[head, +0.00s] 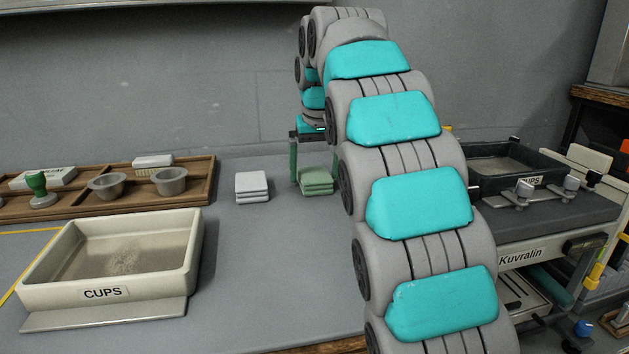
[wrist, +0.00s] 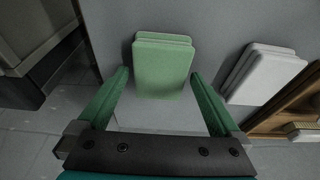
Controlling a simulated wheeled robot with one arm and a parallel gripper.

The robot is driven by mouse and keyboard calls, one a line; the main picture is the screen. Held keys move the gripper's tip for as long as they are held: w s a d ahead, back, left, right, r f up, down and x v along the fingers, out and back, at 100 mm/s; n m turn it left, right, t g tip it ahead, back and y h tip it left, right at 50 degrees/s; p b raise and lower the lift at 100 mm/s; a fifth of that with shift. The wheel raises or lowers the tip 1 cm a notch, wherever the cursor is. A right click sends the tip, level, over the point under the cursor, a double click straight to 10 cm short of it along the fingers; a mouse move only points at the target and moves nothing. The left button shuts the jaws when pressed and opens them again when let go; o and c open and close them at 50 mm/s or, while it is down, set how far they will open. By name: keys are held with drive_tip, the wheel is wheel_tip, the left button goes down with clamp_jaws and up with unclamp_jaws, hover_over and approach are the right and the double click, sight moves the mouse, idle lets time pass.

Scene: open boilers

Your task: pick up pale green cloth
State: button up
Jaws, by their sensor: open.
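The pale green cloth (head: 317,181) is a folded stack on the grey worktop, beside my arm in the head view. In the wrist view the cloth (wrist: 163,66) lies ahead of my gripper (wrist: 164,80), roughly centred between the two green fingers. My gripper (head: 314,168) is open, with the fingers apart on either side of the cloth's near end. In the head view one green finger shows at the cloth's left; the other is hidden or hard to make out. I cannot tell whether the fingers touch the cloth.
A folded white cloth (head: 252,187) lies just left of the green one. A cream tray labelled CUPS (head: 110,292) and a wooden organiser (head: 205,180) stand farther left. A dark tray (head: 515,180) sits on the Kuvralin machine (head: 560,222) at right. Bare worktop (head: 270,260) lies in front.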

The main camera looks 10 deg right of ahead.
sight(313, 171)
drive_tip(key=shift+f, duration=0.25)
idle(0.3)
drive_tip(key=c, duration=1.3)
drive_tip(key=shift+r, duration=0.15)
drive_tip(key=shift+r, duration=1.9)
drive_tip(key=s+d, duration=0.1)
drive_tip(key=s, duration=0.4)
drive_tip(key=s+d+r+b, duration=0.1)
drive_tip(key=s, duration=0.4)
drive_tip(key=s+d, duration=0.1)
drive_tip(key=s, duration=0.4)
drive_tip(key=shift+s+r, duration=0.25)
drive_tip(key=shift+s, duration=0.15)
